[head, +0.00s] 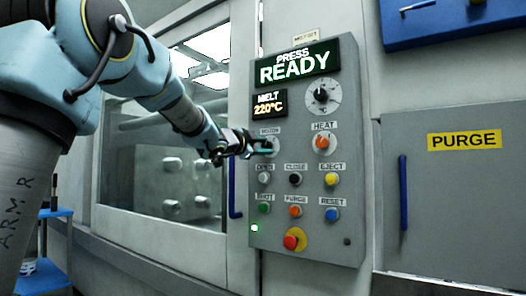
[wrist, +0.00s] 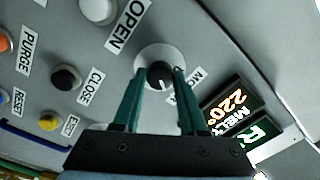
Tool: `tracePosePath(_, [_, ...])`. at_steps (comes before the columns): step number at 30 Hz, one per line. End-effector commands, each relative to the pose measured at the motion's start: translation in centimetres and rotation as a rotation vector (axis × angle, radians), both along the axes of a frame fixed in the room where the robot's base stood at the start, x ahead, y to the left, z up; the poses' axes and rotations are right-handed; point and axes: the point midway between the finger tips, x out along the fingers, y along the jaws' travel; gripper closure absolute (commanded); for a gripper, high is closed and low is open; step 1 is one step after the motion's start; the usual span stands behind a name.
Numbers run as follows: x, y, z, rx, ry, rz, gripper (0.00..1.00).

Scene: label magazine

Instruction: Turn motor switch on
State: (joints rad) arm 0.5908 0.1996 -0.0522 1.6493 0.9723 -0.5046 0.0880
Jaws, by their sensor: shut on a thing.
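The motor switch (wrist: 158,70) is a dark round knob on a pale disc, with a white pointer mark on it. Its label, partly covered, is beside it in the wrist view. My gripper (wrist: 160,84) has its two green fingers on either side of the knob, closed on it. In the head view my gripper (head: 262,147) reaches the control panel (head: 285,230) from the left, just below the motor label (head: 267,131), and hides most of the switch.
The heat switch (head: 322,142) is right of the motor switch. The open (head: 264,178), close (head: 295,179) and eject (head: 332,179) buttons are below. A red stop button (head: 294,239) is at the bottom. The screens read "PRESS READY" (head: 295,64) and "MELT 220°C" (head: 269,104).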

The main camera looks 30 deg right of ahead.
Motion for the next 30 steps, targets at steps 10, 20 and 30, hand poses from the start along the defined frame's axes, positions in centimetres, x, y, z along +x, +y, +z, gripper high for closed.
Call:
tracePosePath(10, [-0.02, -0.02, -0.06, 0.039, -0.070, 0.000, 1.00])
tracePosePath(20, [-0.03, -0.03, -0.04, 0.041, -0.073, 0.000, 1.00])
tracePosePath(30, [-0.01, -0.02, -0.03, 0.041, -0.072, 0.000, 0.28])
